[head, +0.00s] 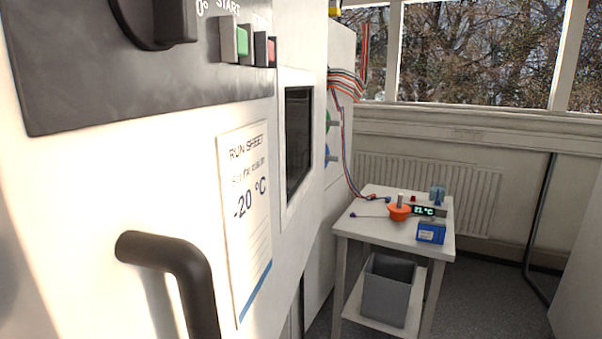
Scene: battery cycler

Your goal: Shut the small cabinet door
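A white cabinet front (110,190) fills the left of the head view, very close to me. A thick black bar handle (180,262) stands out from it at the lower left. A run sheet (245,215) reading -20 °C is fixed on the white face. Right of the sheet is a white-framed dark window (298,140). I cannot tell which panel is the small door, or whether it is open or shut. My gripper is not in view.
A dark control panel (150,75) with a knob, green button (240,42) and red button is above. A white table (372,221) stands beyond, carrying an orange item (399,212), a blue box (431,233) and a display; a grey bin (388,290) is beneath. Floor shows at right.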

